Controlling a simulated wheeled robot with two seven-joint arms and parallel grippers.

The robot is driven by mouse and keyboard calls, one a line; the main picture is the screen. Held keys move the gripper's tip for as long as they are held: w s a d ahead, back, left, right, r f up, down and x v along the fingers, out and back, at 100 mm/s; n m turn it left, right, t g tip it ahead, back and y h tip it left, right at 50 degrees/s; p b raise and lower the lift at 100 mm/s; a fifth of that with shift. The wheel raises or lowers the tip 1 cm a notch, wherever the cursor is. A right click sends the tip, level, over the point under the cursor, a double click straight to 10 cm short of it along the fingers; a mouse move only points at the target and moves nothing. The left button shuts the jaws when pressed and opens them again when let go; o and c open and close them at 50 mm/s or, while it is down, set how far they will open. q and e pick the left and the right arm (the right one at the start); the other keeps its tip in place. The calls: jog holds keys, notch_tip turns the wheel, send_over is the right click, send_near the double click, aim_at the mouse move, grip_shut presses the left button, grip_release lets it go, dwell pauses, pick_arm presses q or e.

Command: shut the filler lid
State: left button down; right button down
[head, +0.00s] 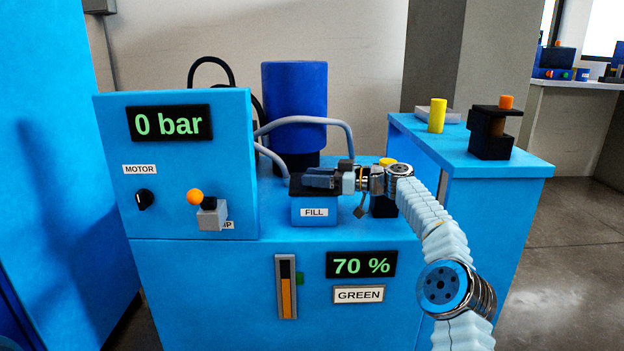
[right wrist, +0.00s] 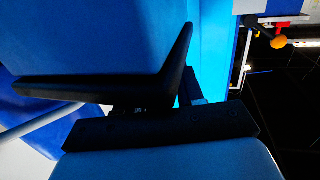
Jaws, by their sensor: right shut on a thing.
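The blue filler box marked FILL (head: 302,212) stands on the blue machine's top in the head view. Its dark lid (head: 296,189) lies about level over the box. I cannot tell whether it sits fully down. My right gripper (head: 318,180) reaches in from the right and lies flat over the box top. Its fingers are shut at the lid and partly hide it. In the right wrist view the dark jaw parts (right wrist: 150,88) show against blue surfaces, and the lid cannot be told apart there. My left gripper is not in view.
Left of the box stands a panel reading 0 bar (head: 172,123), with an orange-knobbed lever (head: 195,197). A blue cylinder (head: 294,98) with grey hoses stands behind. A level display reads 70 % (head: 361,264). A side table (head: 500,170) holds a yellow cylinder (head: 437,115).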

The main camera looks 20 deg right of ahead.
jog(key=shift+f, duration=0.15)
jog(key=c, duration=0.8)
grip_release()
jog(key=shift+d, duration=0.1)
jog(key=v, duration=0.7)
jog(key=shift+s+d, duration=0.1)
jog(key=shift+s, duration=0.05)
